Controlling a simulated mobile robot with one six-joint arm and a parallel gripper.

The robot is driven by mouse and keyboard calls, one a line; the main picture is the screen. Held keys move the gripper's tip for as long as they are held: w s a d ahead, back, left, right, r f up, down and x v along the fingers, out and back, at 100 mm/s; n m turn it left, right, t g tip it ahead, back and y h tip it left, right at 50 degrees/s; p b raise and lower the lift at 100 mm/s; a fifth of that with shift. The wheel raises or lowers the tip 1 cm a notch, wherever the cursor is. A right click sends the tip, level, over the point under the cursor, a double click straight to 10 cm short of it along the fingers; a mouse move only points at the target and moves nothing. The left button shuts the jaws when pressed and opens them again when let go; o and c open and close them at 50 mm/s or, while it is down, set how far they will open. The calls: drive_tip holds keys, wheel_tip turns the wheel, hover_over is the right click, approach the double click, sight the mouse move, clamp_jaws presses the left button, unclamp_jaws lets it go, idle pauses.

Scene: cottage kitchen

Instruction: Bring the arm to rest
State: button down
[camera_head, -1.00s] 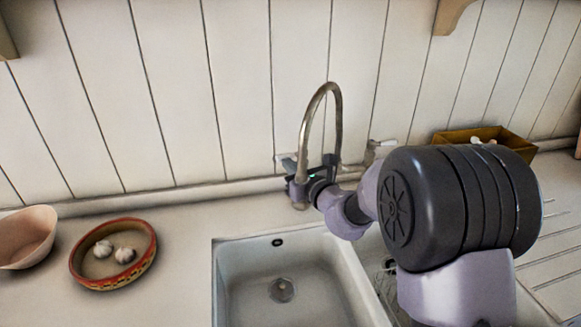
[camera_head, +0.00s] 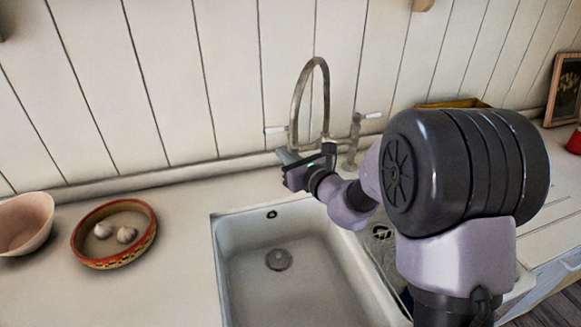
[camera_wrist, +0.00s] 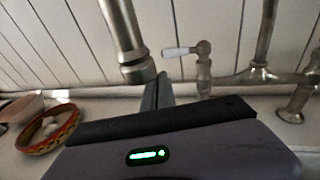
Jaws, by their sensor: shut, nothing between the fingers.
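My gripper (camera_head: 287,156) is shut and empty at the end of my arm, above the back edge of the sink (camera_head: 240,222). In the head view it overlaps the lower part of the metal tap (camera_head: 300,88). In the wrist view my closed fingers (camera_wrist: 160,88) point toward the wall, beside the tap's spout end (camera_wrist: 137,70). I cannot tell whether they touch it. My upper arm hides part of the counter on the right.
A red-rimmed dish (camera_head: 88,258) with garlic bulbs and a pink bowl (camera_head: 25,222) stand on the left counter. A wooden box (camera_head: 452,103) is partly hidden behind my arm. A picture frame (camera_head: 564,88) leans at the far right. The plank wall is close behind the tap.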

drive_tip(key=s+a+r+n+g+y, duration=0.1)
drive_tip(key=s+a+r+n+g, duration=0.15)
drive_tip(key=s+n, duration=0.4)
drive_tip(key=s+a+r+n+g+y, duration=0.1)
drive_tip(key=s+r+n+g, duration=0.2)
drive_tip(key=s, duration=0.7)
drive_tip(key=s+a+r+n+g+y, duration=0.1)
drive_tip(key=s+n+g, duration=0.2)
drive_tip(key=s+n, duration=0.4)
drive_tip(key=s+d+f+n+h, duration=0.3)
drive_tip(key=s+d+n+h, duration=0.5)
drive_tip(key=s+d, duration=0.5)
drive_tip(key=d+h+p, duration=0.1)
drive_tip(key=d, duration=0.1)
drive_tip(key=shift+d+f+n+h, duration=0.2)
drive_tip(key=shift+d+n+h, duration=0.15)
drive_tip(key=shift+h, duration=0.05)
